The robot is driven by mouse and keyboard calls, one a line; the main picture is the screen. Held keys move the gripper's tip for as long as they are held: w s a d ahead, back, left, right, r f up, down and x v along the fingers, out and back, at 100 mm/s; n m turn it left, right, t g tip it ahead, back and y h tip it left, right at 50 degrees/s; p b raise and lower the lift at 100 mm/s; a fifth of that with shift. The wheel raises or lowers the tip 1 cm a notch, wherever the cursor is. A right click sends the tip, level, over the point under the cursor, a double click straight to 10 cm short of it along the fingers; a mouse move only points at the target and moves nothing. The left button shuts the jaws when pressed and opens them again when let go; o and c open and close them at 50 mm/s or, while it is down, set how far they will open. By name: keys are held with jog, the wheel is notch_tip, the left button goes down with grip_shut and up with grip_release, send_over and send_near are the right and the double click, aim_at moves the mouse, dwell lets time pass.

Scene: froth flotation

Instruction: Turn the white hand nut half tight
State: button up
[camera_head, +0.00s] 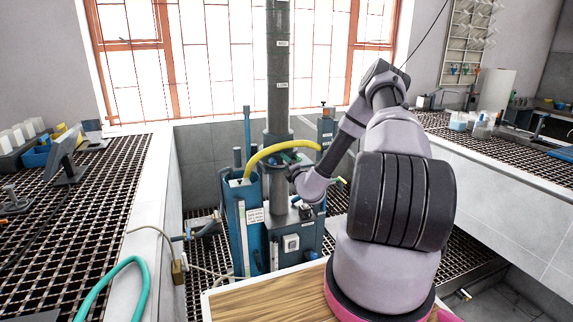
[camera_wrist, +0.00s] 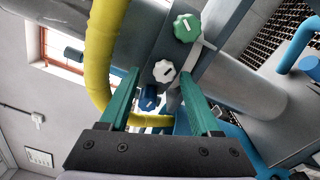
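The white hand nut (camera_wrist: 164,71) is a small lobed knob with a dark line across its face. In the wrist view it sits between the green hand nut (camera_wrist: 187,27) above right and the blue hand nut (camera_wrist: 149,98) below left, all on a grey bracket (camera_wrist: 172,42). My gripper (camera_wrist: 160,74) has two green fingers, spread apart with nothing held. Their tips lie on either side of the white nut in the picture; I cannot tell how far away it is. In the head view my gripper is by the column, largely hidden by my wrist, and the white nut cannot be made out.
A yellow hose (camera_head: 283,148) arches close to my gripper and also curves left of the fingers in the wrist view (camera_wrist: 101,50). The grey column (camera_head: 278,70) rises from the blue flotation machine (camera_head: 247,228). Grated benches (camera_head: 85,205) stand left and right.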

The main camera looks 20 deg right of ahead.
jog(key=shift+d, duration=0.25)
jog(key=s, duration=1.1)
jog(key=shift+a, duration=0.15)
jog(key=shift+w+r, duration=0.1)
